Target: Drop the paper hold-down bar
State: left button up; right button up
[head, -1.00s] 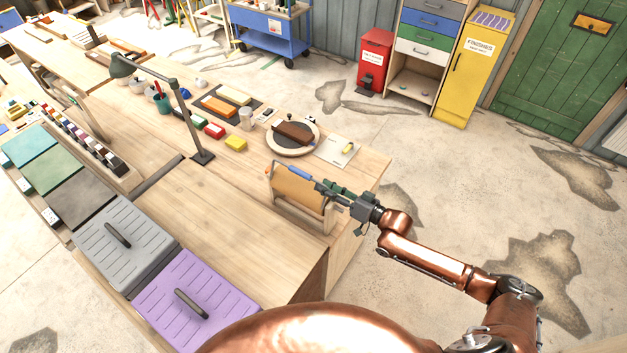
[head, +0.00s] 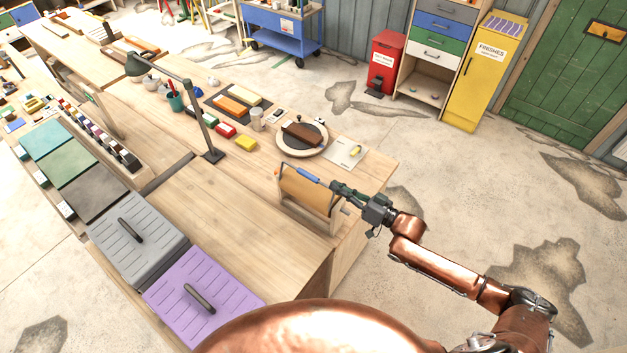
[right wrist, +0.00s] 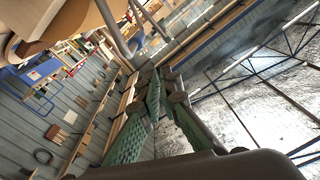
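The paper holder (head: 284,208) is a wooden stand with a tan paper roll (head: 304,191) at the near right of the bench. The hold-down bar (head: 307,174) has a blue grip and lies along the roll's upper edge. My right gripper (head: 332,186) is just right of the blue grip, its fingers pointing left towards the holder; I cannot tell whether they touch. In the right wrist view, its green-padded fingers (right wrist: 162,78) come close together at the tips, with nothing clearly between them. My left gripper is not in view.
A round turntable (head: 302,139) with a dark block and a white sheet (head: 345,151) lie behind the holder. A desk lamp (head: 214,155) stands further left. The bench top (head: 235,205) left of the holder is clear. Open floor lies to the right.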

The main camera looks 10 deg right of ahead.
jog(key=s+a+r+n, duration=0.1)
jog(key=n, duration=0.1)
jog(key=s+a+r+n, duration=0.1)
jog(key=a+n, duration=0.1)
jog(key=n, duration=0.1)
jog(key=s+a+r+n+y, duration=0.1)
jog(key=a+r+n, duration=0.1)
jog(key=n, duration=0.1)
jog(key=shift+s+a, duration=0.1)
jog(key=shift+s, duration=0.15)
grip_shut()
notch_tip(320, 180, down, 6)
jog(key=s+a+r+n+t+h, duration=0.1)
jog(key=s+n+t+h, duration=0.1)
jog(key=n+h, duration=0.5)
jog(key=w+a+f+b, duration=0.1)
jog(key=w, duration=0.2)
jog(key=w+n+y, duration=0.1)
jog(key=w, duration=0.3)
jog(key=w+a+f+n+y+b, duration=0.1)
jog(key=w, duration=0.3)
jog(key=shift+w+a+f+b, duration=0.25)
jog(key=shift+a+f+b, duration=0.05)
jog(key=shift+b, duration=0.05)
jog(key=shift+w, duration=0.1)
